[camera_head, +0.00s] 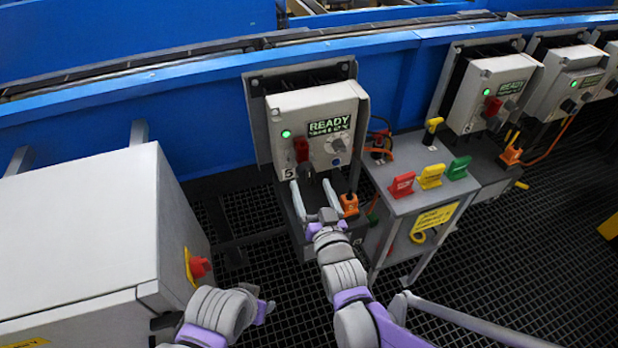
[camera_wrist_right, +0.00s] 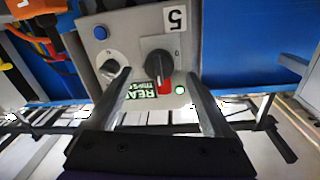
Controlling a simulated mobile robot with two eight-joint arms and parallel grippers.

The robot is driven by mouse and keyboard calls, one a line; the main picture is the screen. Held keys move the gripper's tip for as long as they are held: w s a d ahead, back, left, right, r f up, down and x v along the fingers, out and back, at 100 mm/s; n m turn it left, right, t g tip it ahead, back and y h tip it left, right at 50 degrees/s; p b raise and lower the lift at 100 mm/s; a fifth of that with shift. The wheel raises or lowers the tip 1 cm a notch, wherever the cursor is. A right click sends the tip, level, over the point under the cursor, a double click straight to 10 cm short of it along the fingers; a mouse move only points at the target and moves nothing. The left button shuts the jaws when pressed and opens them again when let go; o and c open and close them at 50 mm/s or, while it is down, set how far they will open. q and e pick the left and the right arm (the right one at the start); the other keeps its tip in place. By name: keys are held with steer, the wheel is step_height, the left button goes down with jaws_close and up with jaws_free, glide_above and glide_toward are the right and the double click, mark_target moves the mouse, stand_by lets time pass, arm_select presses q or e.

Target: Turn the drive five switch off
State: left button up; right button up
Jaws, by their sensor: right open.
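The drive five box (camera_head: 290,110) is a pale grey panel marked 5, with a lit green lamp (camera_head: 286,133) and a READY display (camera_head: 330,126). Its black rotary switch (camera_wrist_right: 158,60) has its handle roughly upright in the right wrist view, beside a red part (camera_wrist_right: 165,84). In the head view the switch (camera_head: 305,170) is below the red part. My right gripper (camera_head: 311,184) is open in front of the box; in the right wrist view its fingers (camera_wrist_right: 160,78) straddle the switch without visible contact. My left arm (camera_head: 220,312) shows at the bottom; its fingers are not clear.
A grey knob (camera_wrist_right: 110,67) and blue button (camera_wrist_right: 100,32) are beside the switch. A small stand (camera_head: 405,205) with red, yellow and green tags is to the right. A grey cabinet (camera_head: 80,225) with a red knob is at left. More drive boxes (camera_head: 475,105) are at right.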

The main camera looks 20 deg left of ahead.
mark_target(309, 179)
steer(key=shift+x, duration=1.95)
jaws_close()
